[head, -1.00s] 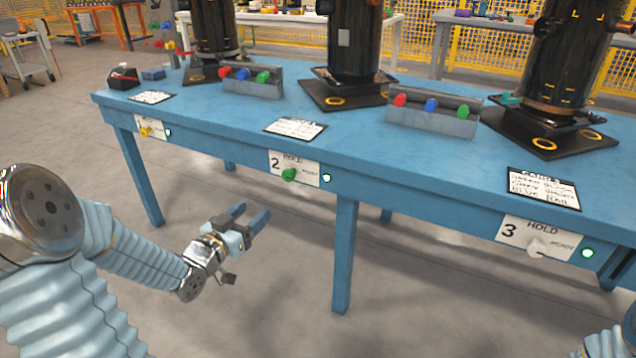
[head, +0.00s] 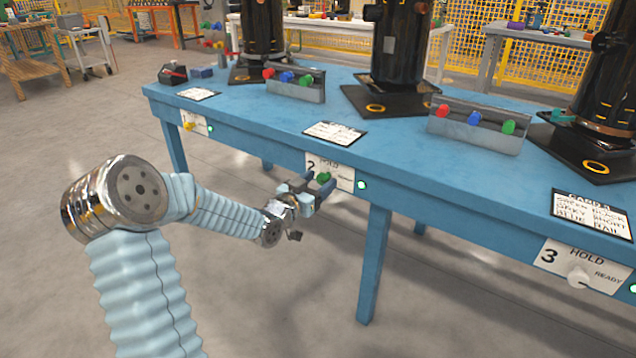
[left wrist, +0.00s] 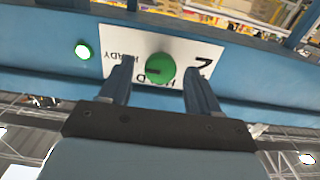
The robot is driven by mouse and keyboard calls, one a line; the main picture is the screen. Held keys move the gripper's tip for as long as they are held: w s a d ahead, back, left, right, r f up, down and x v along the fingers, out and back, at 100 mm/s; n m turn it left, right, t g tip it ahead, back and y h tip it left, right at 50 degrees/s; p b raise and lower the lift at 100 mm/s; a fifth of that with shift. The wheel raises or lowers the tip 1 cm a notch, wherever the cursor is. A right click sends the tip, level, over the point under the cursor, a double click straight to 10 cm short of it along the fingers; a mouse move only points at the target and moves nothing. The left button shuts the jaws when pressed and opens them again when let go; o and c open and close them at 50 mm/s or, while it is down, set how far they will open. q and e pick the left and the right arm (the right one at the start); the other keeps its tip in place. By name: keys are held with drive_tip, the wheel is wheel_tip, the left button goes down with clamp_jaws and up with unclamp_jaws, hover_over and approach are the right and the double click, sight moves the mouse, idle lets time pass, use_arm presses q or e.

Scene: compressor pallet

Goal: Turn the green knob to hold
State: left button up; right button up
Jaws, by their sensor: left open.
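The green knob (head: 322,178) is on the white plate (head: 341,172) numbered 2, on the front edge of the blue table. In the left wrist view the knob (left wrist: 159,68) shows its pointer line lying roughly across the picture, close to level. The plate (left wrist: 180,47) appears upside down there, with HOLD partly hidden and READY beside the left finger. My left gripper (head: 318,192) is open in front of the knob. In the left wrist view its fingers (left wrist: 158,85) stand on either side of the knob, apart from it as far as I can tell. My right gripper is not in view.
A lit green lamp (head: 362,185) is right of the plate. A white knob (head: 578,278) on plate 3 and a yellow knob (head: 189,126) on plate 1 share the blue table edge (head: 450,215). A table leg (head: 373,262) stands below, right of my gripper.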

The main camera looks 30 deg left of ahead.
use_arm(q)
drive_tip(key=shift+w, duration=0.1)
drive_tip(key=c, duration=1)
drive_tip(key=n+p, duration=0.1)
drive_tip(key=n, duration=0.3)
drive_tip(key=n+p, duration=0.1)
drive_tip(key=n, duration=0.4)
drive_tip(key=shift+a, duration=0.15)
drive_tip(key=n+p, duration=0.2)
drive_tip(key=n, duration=0.2)
drive_tip(key=shift+n, duration=0.3)
drive_tip(key=shift+a+f+n+p, duration=0.15)
drive_tip(key=shift+n+p, duration=0.7)
drive_tip(key=shift+n, duration=1.25)
